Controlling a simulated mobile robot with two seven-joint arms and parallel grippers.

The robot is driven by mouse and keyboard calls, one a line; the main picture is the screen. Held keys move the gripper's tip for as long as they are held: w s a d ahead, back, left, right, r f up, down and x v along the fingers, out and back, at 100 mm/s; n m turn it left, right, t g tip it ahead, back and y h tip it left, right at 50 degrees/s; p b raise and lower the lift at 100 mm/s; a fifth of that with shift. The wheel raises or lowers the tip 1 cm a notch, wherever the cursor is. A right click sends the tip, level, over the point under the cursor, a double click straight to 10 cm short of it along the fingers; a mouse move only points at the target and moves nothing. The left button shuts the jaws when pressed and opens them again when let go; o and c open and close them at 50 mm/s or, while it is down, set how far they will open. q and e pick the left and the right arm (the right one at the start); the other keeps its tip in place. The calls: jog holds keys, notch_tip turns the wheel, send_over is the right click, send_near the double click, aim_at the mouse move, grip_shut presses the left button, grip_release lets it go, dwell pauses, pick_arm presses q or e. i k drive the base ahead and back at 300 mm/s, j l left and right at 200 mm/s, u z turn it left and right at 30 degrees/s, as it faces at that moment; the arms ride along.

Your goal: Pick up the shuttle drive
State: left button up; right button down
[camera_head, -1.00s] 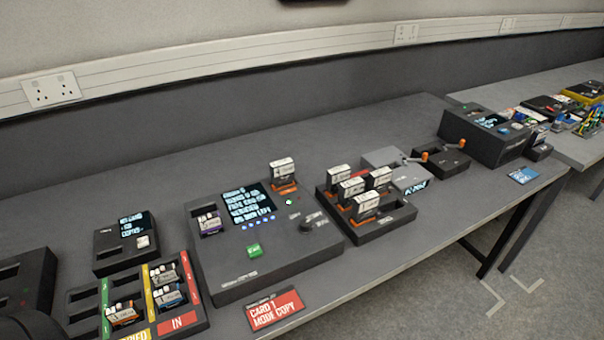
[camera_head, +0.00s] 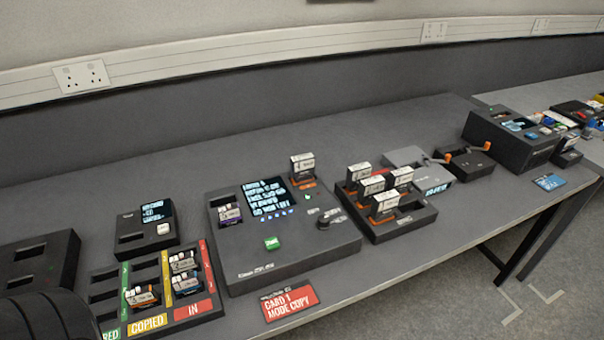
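Several upright drives with white labels and orange bases stand in a black rack (camera_head: 405,231) right of the middle; one of them is the front drive (camera_head: 384,206). A similar drive (camera_head: 302,168) stands in the back right of the dark copy station (camera_head: 290,262). I cannot read which of these is the shuttle drive. Neither gripper shows clearly. A dark rounded shape, perhaps part of my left arm, fills the bottom left corner.
A card tray (camera_head: 207,303) with coloured strips holds several cards at the left, below a small screen box (camera_head: 129,242). A red sign (camera_head: 290,301) lies at the table's front edge. A grey box (camera_head: 413,158) and a cranked black box (camera_head: 465,167) stand beyond the rack.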

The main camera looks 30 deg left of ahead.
aim_at(303, 166)
jog(key=i+l, duration=0.15)
jog(key=l, duration=0.2)
jog(key=i+l, duration=0.15)
jog(key=l, duration=0.2)
jog(key=i+l+u, duration=0.1)
jog(key=l, duration=0.15)
jog(key=i+l+u, duration=0.1)
jog(key=l, duration=0.2)
jog(key=i+l+u, duration=0.1)
jog(key=l+u, duration=0.2)
jog(key=u, duration=1.25)
